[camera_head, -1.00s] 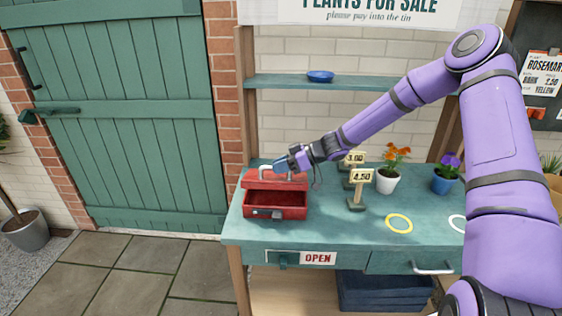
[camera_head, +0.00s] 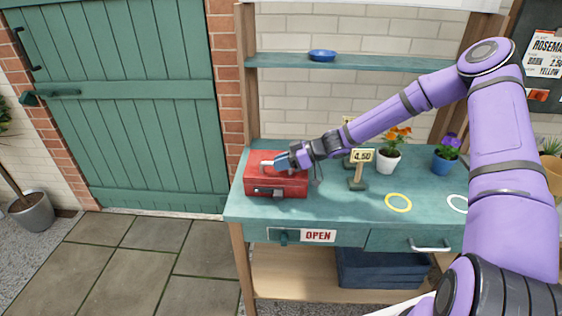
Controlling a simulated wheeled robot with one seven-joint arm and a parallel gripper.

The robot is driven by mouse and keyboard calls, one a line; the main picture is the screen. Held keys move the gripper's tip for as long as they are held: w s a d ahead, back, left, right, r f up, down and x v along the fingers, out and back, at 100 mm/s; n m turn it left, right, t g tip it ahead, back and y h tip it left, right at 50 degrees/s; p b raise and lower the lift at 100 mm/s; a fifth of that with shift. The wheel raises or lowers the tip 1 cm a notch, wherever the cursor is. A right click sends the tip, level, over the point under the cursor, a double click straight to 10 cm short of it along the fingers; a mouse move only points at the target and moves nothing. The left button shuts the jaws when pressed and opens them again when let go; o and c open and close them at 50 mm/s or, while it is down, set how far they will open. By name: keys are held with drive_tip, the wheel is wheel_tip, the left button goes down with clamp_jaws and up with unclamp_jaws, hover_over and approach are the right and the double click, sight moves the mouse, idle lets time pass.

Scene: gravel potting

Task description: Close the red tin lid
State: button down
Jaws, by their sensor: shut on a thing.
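The red tin (camera_head: 262,185) stands on the left end of the green bench top. Its red lid (camera_head: 258,157) lies down over the box, and the inside no longer shows. A pale handle sits on top of the lid, and a grey latch is on the tin's front. My gripper (camera_head: 281,164) reaches in from the right and is shut on the lid handle (camera_head: 267,165). The fingertips partly hide the handle and the right part of the lid.
A 4.50 price sign (camera_head: 358,168), an orange-flowered white pot (camera_head: 388,160) and a purple-flowered blue pot (camera_head: 445,160) stand to the right. A yellow ring (camera_head: 398,203) and a white ring (camera_head: 458,203) lie on the bench. A blue dish (camera_head: 322,55) is on the shelf above.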

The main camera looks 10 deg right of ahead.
drive_tip(key=shift+s+a+f, duration=0.15)
drive_tip(key=shift+s+f, duration=0.25)
drive_tip(key=shift+s, duration=0.05)
drive_tip(key=c, duration=1.1)
unclamp_jaws()
drive_tip(key=shift+o, duration=0.2)
drive_tip(key=shift+w+r, duration=0.1)
drive_tip(key=shift+r, duration=0.05)
drive_tip(key=shift+d+r, duration=0.15)
drive_tip(key=shift+d, duration=0.1)
drive_tip(key=v, duration=1)
drive_tip(key=shift+d, duration=0.15)
